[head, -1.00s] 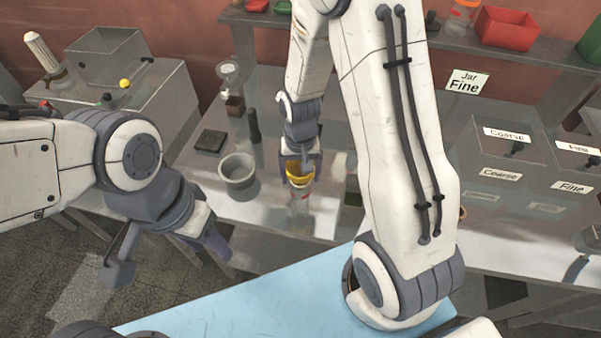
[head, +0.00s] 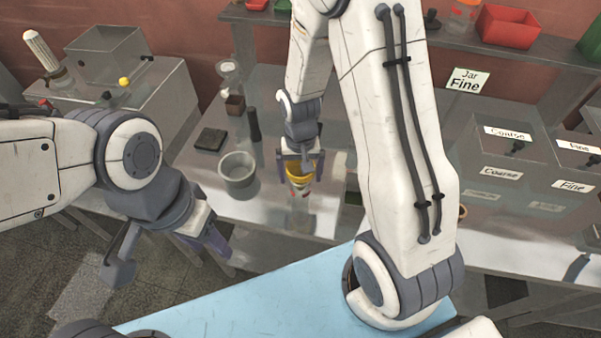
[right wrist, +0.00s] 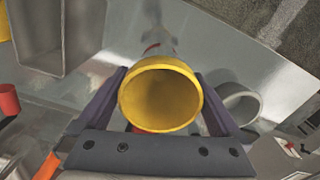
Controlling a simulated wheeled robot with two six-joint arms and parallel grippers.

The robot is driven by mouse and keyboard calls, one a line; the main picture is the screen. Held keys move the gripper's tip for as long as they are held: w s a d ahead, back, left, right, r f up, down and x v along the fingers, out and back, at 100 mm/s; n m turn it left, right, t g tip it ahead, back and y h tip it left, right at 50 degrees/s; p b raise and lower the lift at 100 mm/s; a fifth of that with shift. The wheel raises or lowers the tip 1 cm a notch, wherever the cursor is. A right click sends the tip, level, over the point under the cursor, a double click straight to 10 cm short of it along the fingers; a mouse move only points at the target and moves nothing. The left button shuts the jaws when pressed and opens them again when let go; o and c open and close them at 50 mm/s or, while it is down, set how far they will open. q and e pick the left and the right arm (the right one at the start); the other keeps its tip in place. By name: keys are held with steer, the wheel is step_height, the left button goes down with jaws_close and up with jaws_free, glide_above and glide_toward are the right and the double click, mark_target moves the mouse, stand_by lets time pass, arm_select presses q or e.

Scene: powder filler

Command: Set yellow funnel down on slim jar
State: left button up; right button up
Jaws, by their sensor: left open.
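The yellow funnel (head: 299,174) is upright over the slim clear jar (head: 300,193) on the metal table. It looks seated on the jar's mouth, but the contact is hidden. In the right wrist view the funnel (right wrist: 160,97) shows its wide round mouth, with the clear jar (right wrist: 153,25) beyond it. My left gripper (head: 175,258) is open and empty in front of the table at left, away from the funnel.
A grey bowl (head: 238,172) stands left of the jar, with a dark upright tool (head: 254,125) and a dark flat block (head: 210,139) behind it. Labelled bins (head: 505,150) stand at right. A shelf with a red bin (head: 507,29) runs along the back.

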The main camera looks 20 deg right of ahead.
steer(key=shift+w+r, duration=0.1)
steer(key=shift+r, duration=0.5)
step_height(320, 180, up, 9)
steer(key=shift+r+b, duration=0.2)
steer(key=shift+b, duration=0.6)
steer(key=s+a+n+b, duration=0.2)
steer(key=s+a+n, duration=0.3)
steer(key=s, duration=0.4)
steer(key=s+a+n+y+b, duration=0.1)
steer(key=s+a+n+b, duration=0.1)
steer(key=s+a+n, duration=0.3)
steer(key=s+a, duration=0.2)
steer(key=s, duration=0.2)
steer(key=shift+s+a+r+n+b, duration=0.15)
steer(key=shift+s+a+n+b, duration=0.15)
steer(key=shift+s+n+b, duration=0.1)
